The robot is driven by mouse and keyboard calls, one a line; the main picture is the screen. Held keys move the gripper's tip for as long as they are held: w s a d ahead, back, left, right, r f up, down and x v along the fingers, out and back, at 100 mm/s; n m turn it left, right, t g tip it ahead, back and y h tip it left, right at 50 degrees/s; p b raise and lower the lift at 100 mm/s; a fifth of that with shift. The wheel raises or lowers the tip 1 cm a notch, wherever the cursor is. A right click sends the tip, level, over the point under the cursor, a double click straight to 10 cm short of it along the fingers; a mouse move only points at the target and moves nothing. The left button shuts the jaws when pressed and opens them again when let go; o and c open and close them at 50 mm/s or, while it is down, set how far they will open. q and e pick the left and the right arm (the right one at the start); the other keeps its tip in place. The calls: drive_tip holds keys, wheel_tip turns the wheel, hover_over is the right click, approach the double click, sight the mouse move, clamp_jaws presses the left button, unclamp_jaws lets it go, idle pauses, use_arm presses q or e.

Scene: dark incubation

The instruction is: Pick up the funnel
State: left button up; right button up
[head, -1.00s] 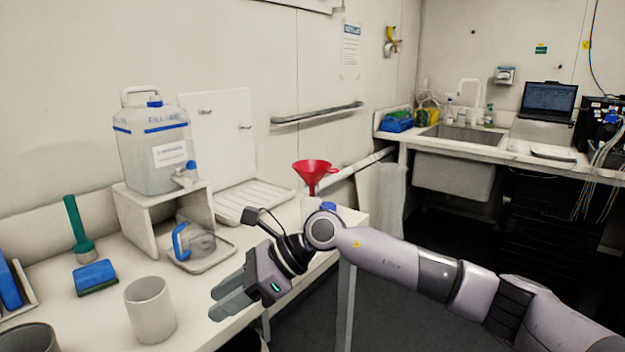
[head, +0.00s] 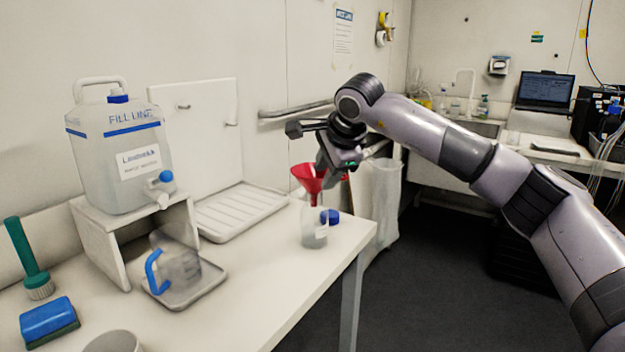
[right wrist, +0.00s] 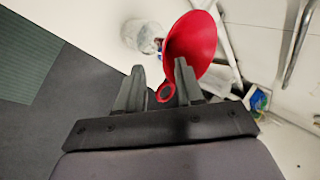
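The red funnel (head: 308,176) stands with its spout down in the mouth of a small translucent bottle (head: 313,232) near the table's right end. My right gripper (head: 328,172) is at the funnel's right side, pointing down at it. In the right wrist view, the two fingers of the right gripper (right wrist: 159,78) are apart. The funnel (right wrist: 192,45) is just beyond them, with its ringed tab lying between the fingers. I cannot tell whether a finger touches it. My left gripper is out of view.
A blue cap (head: 330,216) sits by the bottle. A white drying tray (head: 240,212), a jug with a blue handle (head: 178,267) and a large water container (head: 120,150) on a stand are to the left. The table (head: 275,290) in front of the bottle is clear.

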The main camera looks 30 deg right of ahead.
sight(319, 190)
drive_tip(key=x, duration=0.2)
drive_tip(key=p+x, duration=0.1)
drive_tip(key=x, duration=0.2)
drive_tip(key=shift+w+d, duration=0.25)
drive_tip(key=shift+w, duration=0.1)
clamp_jaws()
